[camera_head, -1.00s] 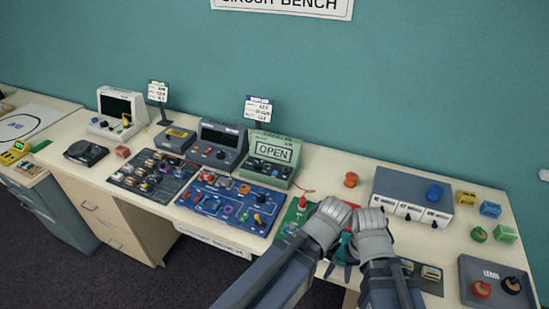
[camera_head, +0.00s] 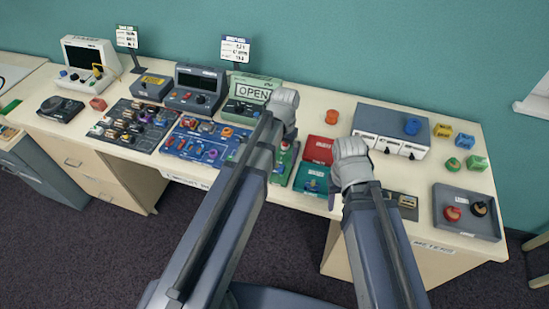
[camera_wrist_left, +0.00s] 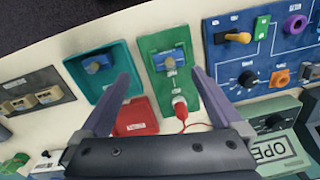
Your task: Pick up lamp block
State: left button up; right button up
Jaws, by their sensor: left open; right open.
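I cannot tell which piece is the lamp block; no label on one is readable. In the left wrist view, a green board (camera_wrist_left: 178,82) carries a blue piece (camera_wrist_left: 167,60) and a red-tipped part (camera_wrist_left: 180,108) with a red wire. A teal tray (camera_wrist_left: 85,78) beside it holds another blue piece (camera_wrist_left: 98,64). My left gripper (camera_wrist_left: 160,76) is open and empty, its fingers spread above the green board. In the head view the left hand (camera_head: 284,104) hides its own fingers. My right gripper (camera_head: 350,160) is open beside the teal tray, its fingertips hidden.
A red pad (camera_head: 318,150) lies behind the teal tray. A blue component panel (camera_head: 202,142) and the OPEN box (camera_head: 251,92) are left. A grey drawer unit (camera_head: 391,128), small coloured blocks (camera_head: 476,163) and a grey tray (camera_head: 470,226) with two knobs are right.

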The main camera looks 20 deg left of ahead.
aim_at(277, 161)
pick_arm(q)
jog(key=shift+w+a+r, duration=0.1)
jog(key=shift+w+a, duration=0.45)
jog(key=shift+a, duration=0.05)
jog(key=f+b, duration=0.8)
jog(key=shift+a, duration=0.2)
jog(key=shift+r, duration=0.1)
jog(key=shift+c, duration=0.3)
jog(key=c, duration=1.4)
notch_tip(277, 161, up, 13)
jog(key=p, duration=1.3)
jog(key=shift+c, duration=0.3)
